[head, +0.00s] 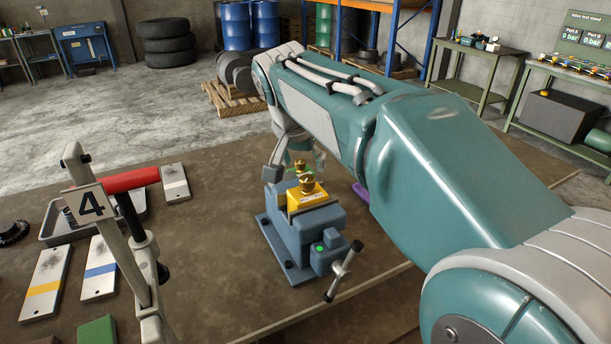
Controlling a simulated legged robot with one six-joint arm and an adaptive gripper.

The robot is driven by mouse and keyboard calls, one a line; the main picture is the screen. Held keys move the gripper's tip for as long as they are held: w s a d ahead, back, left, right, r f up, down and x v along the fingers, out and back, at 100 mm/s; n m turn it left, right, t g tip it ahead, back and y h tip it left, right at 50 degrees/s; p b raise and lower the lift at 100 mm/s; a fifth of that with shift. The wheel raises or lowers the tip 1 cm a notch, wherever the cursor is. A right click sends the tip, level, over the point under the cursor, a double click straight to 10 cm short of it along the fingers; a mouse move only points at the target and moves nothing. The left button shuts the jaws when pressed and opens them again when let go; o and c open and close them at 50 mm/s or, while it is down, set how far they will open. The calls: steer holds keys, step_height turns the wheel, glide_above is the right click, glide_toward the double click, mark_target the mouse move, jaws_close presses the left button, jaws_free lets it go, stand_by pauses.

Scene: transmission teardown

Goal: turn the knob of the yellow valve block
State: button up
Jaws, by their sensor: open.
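The yellow valve block (308,199) sits clamped in a blue-grey vise (293,238) on the brown work surface. A brass knob (307,184) stands upright on top of the block. A second brass piece (300,166) shows just behind it, near my gripper. My gripper (293,164) hangs from the far end of my arm, just behind and above the block. Its jaws are open, with one grey finger at the left of the block's far end. I cannot tell whether it touches the brass piece behind. My wrist partly blends into the background.
The vise handle (343,272) sticks out toward the front right. The surface left of the vise is clear.

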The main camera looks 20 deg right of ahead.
mark_target(307, 178)
steer(key=x, duration=0.5)
steer(key=shift+w+f, duration=0.1)
steer(key=shift+f, duration=0.05)
jaws_close()
